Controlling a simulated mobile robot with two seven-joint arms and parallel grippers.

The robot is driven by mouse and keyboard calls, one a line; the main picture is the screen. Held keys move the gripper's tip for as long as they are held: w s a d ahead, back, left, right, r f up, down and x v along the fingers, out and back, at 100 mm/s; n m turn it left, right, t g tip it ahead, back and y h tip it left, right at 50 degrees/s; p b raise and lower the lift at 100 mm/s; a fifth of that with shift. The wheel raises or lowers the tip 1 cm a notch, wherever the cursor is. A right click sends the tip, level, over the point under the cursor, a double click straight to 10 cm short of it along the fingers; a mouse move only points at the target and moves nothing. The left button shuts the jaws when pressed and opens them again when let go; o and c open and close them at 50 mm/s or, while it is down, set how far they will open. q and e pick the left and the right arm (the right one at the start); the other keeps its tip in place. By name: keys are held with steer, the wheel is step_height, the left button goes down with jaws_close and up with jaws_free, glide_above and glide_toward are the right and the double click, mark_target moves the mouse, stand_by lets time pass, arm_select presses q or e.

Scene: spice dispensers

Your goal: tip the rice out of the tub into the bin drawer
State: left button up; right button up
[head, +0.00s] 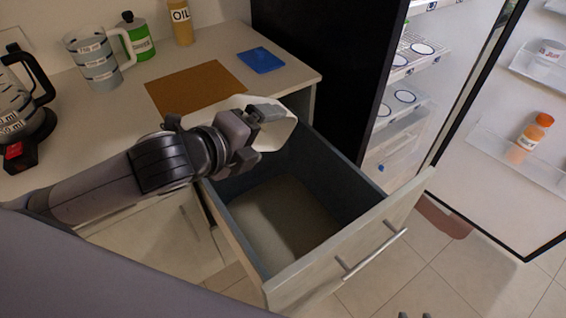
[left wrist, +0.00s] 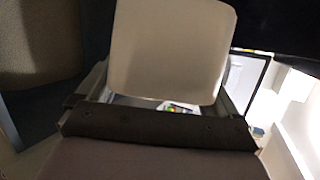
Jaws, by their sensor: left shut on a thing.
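The white tub (head: 277,133) is held by my left gripper (head: 262,116), over the back of the open bin drawer. My left gripper is shut on the tub's wall. The tub looks tilted, and the gripper covers part of it. In the left wrist view the tub (left wrist: 170,50) shows as a pale, smooth surface above the fingers. I cannot see rice inside the tub. The bin drawer (head: 345,247) is pulled out, with dark inner walls and a pale beige floor; I cannot tell if rice lies there. Dark tips at the bottom edge may be my right gripper (head: 415,315).
The counter holds a brown mat (head: 195,87), a blue cloth (head: 261,60), a measuring jug (head: 95,60), a green canister (head: 136,37), an oil bottle (head: 180,22) and a coffee pot (head: 20,95). An open fridge (head: 405,105) stands right of the drawer. Floor is free in front.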

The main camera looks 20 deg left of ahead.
arm_select(q)
steer(key=shift+s+d+f+m+t+y+b, duration=0.35)
steer(key=shift+s+d+m+t+y, duration=0.35)
steer(key=shift+s+d+m+t, duration=0.4)
stand_by(1.6)
